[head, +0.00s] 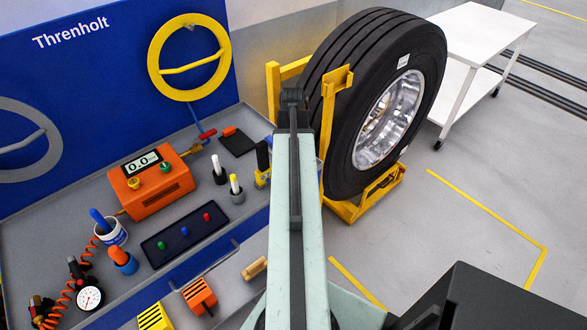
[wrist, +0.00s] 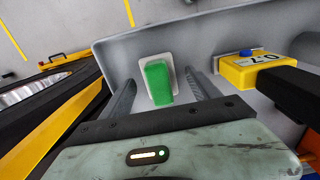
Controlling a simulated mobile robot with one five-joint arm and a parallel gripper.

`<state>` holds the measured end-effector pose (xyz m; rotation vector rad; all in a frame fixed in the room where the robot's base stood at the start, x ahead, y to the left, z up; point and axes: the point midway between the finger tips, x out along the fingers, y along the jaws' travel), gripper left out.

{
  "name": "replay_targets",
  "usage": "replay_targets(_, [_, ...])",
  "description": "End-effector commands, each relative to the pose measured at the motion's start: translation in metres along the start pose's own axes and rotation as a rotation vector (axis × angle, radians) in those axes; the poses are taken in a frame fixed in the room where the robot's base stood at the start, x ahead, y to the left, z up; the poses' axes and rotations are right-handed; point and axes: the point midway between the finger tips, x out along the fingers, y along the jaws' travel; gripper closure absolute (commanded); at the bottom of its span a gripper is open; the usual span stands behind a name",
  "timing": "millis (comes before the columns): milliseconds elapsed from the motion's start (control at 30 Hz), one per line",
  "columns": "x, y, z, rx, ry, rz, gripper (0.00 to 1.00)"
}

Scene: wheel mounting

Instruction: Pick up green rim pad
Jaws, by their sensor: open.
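The green rim pad (wrist: 157,82) is a green block on a small white backing, lying on the grey bench top in the wrist view. My gripper (wrist: 160,76) is open, with one dark finger to the left of the pad and one to the right. A gap shows between the pad and each finger, and the pad's near end lies close to my gripper's palm. I cannot tell the height of the fingers above the bench. In the head view my arm covers the gripper, and I cannot make out the pad there.
A yellow gauge (wrist: 250,70) with a blue button stands right of my gripper. The bench's raised rim (wrist: 112,43) runs beyond the pad. A big tyre (head: 345,100) stands in a yellow stand (head: 360,205) right of my arm. An orange box (head: 150,181) sits on the bench.

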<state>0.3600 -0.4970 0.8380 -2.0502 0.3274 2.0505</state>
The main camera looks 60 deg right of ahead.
Motion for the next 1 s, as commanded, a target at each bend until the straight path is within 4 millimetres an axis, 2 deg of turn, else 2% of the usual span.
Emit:
replay_targets(167, [-0.001, 0.0, 0.0, 0.001, 0.0, 0.0, 0.29])
replay_targets(267, [-0.001, 0.001, 0.0, 0.001, 0.0, 0.0, 0.51])
replay_targets(400, [-0.001, 0.001, 0.0, 0.001, 0.0, 0.0, 0.9])
replay_targets(433, [-0.001, 0.001, 0.0, 0.001, 0.0, 0.0, 0.95])
replay_targets(667, [-0.002, 0.001, 0.001, 0.002, 0.0, 0.0, 0.95])
replay_targets(767, [-0.008, 0.001, 0.001, 0.002, 0.0, 0.0, 0.95])
replay_targets(867, [-0.021, 0.001, 0.001, 0.002, 0.0, 0.0, 0.95])
replay_targets(1000, [-0.049, 0.001, 0.001, 0.002, 0.0, 0.0, 0.95])
